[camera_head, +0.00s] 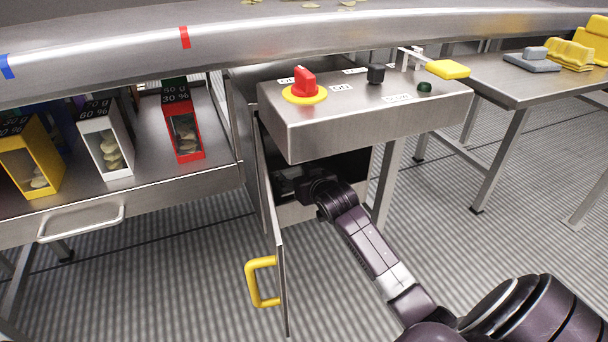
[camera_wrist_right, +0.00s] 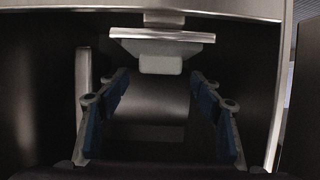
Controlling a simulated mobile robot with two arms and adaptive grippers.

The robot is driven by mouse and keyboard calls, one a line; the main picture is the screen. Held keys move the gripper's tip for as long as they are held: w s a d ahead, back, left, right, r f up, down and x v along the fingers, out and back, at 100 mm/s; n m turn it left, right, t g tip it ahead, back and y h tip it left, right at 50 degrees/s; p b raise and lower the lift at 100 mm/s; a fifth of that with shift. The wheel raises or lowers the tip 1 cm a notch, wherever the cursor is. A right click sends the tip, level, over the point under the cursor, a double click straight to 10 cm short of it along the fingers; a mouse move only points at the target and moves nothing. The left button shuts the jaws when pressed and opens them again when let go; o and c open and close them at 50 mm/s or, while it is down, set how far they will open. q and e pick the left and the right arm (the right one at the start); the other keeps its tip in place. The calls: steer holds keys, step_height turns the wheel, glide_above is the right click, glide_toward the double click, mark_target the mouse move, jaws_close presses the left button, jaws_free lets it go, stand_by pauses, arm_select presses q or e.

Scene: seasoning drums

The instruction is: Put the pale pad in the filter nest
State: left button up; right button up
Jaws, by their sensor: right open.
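My right arm reaches into the dark cabinet below the control panel in the head view, and my right gripper (camera_head: 288,184) is mostly in shadow there. In the right wrist view my right gripper (camera_wrist_right: 158,84) is open, its two blue-padded fingers apart with nothing between them. Ahead of the fingertips is a small pale block (camera_wrist_right: 161,64), which looks like the pale pad. It sits at the lower edge of a metal holder (camera_wrist_right: 162,37), possibly the filter nest. Whether it is seated there is too dark to tell. My left gripper is out of view.
The open cabinet door (camera_head: 273,220) with its yellow handle (camera_head: 260,281) stands left of my arm. The control panel (camera_head: 365,118), with a red knob (camera_head: 304,82), is above it.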

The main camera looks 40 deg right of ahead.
steer(key=p+v, duration=0.3)
steer(key=v, duration=0.5)
steer(key=shift+s, duration=0.2)
